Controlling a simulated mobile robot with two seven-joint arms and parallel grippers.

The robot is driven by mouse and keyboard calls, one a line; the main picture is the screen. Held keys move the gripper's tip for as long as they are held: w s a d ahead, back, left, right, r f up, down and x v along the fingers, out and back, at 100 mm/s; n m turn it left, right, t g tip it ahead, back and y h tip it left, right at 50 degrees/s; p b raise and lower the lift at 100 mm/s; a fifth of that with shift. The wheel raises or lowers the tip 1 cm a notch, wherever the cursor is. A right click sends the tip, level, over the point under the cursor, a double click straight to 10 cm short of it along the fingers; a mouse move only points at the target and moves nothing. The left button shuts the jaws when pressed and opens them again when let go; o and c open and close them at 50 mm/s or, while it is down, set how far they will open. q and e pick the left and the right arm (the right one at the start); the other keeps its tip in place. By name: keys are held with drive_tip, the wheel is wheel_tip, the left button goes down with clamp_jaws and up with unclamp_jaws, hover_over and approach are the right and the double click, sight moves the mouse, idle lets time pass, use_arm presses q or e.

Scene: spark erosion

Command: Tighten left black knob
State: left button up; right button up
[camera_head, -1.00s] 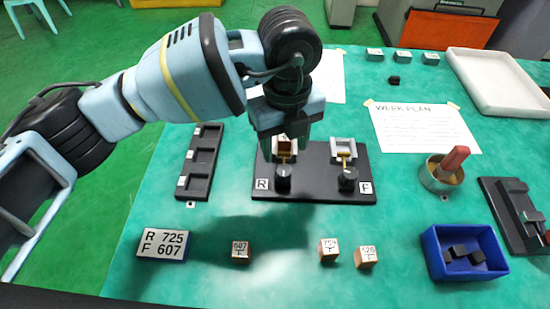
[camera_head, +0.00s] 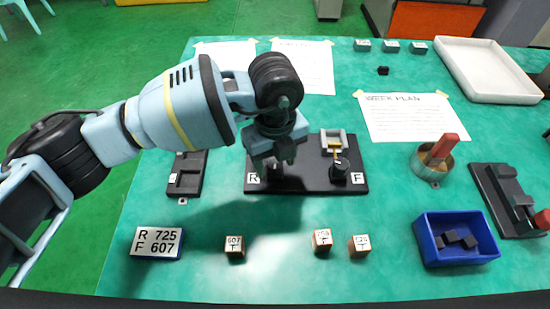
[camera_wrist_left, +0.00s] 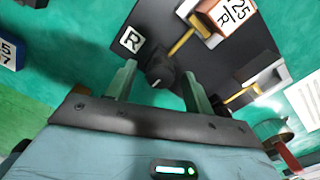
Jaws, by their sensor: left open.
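The left black knob stands beside the R label (camera_head: 252,178) on a black fixture plate (camera_head: 310,187). In the left wrist view the left knob (camera_wrist_left: 160,71) sits between the two open fingers of my left gripper (camera_wrist_left: 160,85), apart from both. In the head view my left gripper (camera_head: 274,168) hangs over the left side of the plate and hides most of that knob. The R block (camera_wrist_left: 228,14) sits in the left holder, at the end of a brass rod (camera_wrist_left: 182,42). The right black knob (camera_head: 339,168) stands by the F label (camera_head: 357,178). My right gripper is not in view.
In front of the plate lie several small cubes, such as one marked 607 (camera_head: 235,247), and a sign (camera_head: 157,242) reading R 725, F 607. A blue bin (camera_head: 457,252) with black pieces and a metal cup (camera_head: 432,163) stand right. A black tray (camera_head: 185,178) lies left.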

use_arm(q)
drive_tip(key=c, duration=1)
drive_tip(key=shift+o, duration=0.2)
